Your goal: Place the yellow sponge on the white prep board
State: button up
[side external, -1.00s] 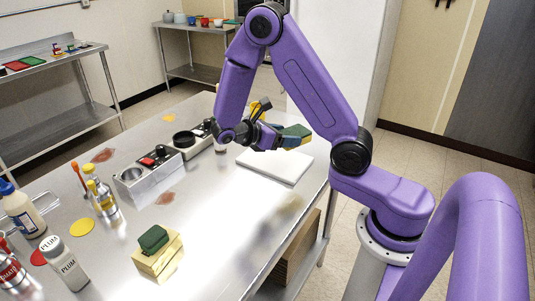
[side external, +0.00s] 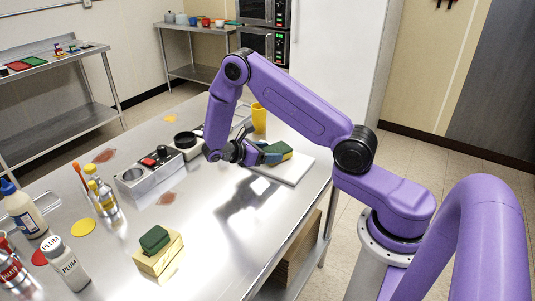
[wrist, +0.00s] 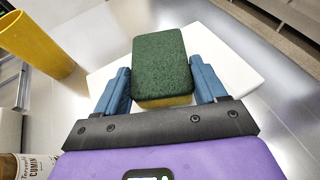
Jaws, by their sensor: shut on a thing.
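The yellow sponge (side external: 278,157) has a dark green scouring top. My gripper (side external: 258,153) is shut on the sponge, with one blue finger on each side of it. In the wrist view the green face of the sponge (wrist: 162,62) fills the space between the fingers of my gripper (wrist: 163,84), and a strip of yellow shows below it. The white prep board (side external: 297,173) lies flat on the steel table, and the sponge is over it. The board (wrist: 238,72) shows around the sponge in the wrist view. I cannot tell whether the sponge touches the board.
A yellow cup (side external: 259,119) stands behind the board. Bottles (side external: 66,262) stand at front left. The table's middle is clear.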

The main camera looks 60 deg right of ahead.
jog(key=shift+f, duration=0.2)
jog(key=shift+f, duration=0.1)
jog(key=o, duration=1)
